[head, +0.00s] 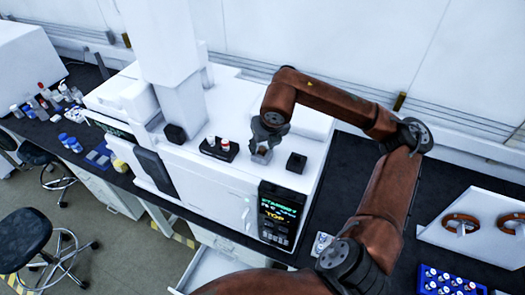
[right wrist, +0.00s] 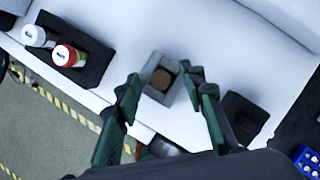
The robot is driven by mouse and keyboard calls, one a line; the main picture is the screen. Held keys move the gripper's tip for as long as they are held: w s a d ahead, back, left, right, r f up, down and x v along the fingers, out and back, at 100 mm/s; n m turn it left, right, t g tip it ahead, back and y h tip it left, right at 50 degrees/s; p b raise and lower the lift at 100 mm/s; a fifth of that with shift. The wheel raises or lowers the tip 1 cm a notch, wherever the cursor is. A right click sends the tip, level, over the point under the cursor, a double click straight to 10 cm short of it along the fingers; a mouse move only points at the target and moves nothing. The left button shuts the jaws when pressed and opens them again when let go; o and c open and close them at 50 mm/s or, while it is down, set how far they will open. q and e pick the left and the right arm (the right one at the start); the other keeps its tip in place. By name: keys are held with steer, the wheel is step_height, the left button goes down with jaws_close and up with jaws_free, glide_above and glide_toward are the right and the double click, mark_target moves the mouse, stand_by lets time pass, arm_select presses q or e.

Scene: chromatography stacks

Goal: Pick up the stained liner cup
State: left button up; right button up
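The stained liner cup (right wrist: 176,97) is a small grey square cup with a round brown patch inside. It stands on the white top of the instrument, and in the head view (head: 262,157) it shows just below my right gripper (head: 264,142). In the right wrist view the right gripper (right wrist: 160,75) is open, with one green-dark finger to each side of the cup. I see gaps between the fingers and the cup; whether the tips reach down to its height I cannot tell. My left gripper is not in view.
A black square block (head: 296,162) stands right of the cup. A black holder (head: 219,150) with white- and red-capped vials stands to the left, and another black block (head: 174,133) further left. A display panel (head: 280,214) is on the instrument's front. A blue vial rack (head: 447,282) lies at lower right.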

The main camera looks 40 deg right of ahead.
steer(key=shift+c, duration=0.3)
steer(key=c, duration=0.8)
steer(key=shift+c, duration=0.2)
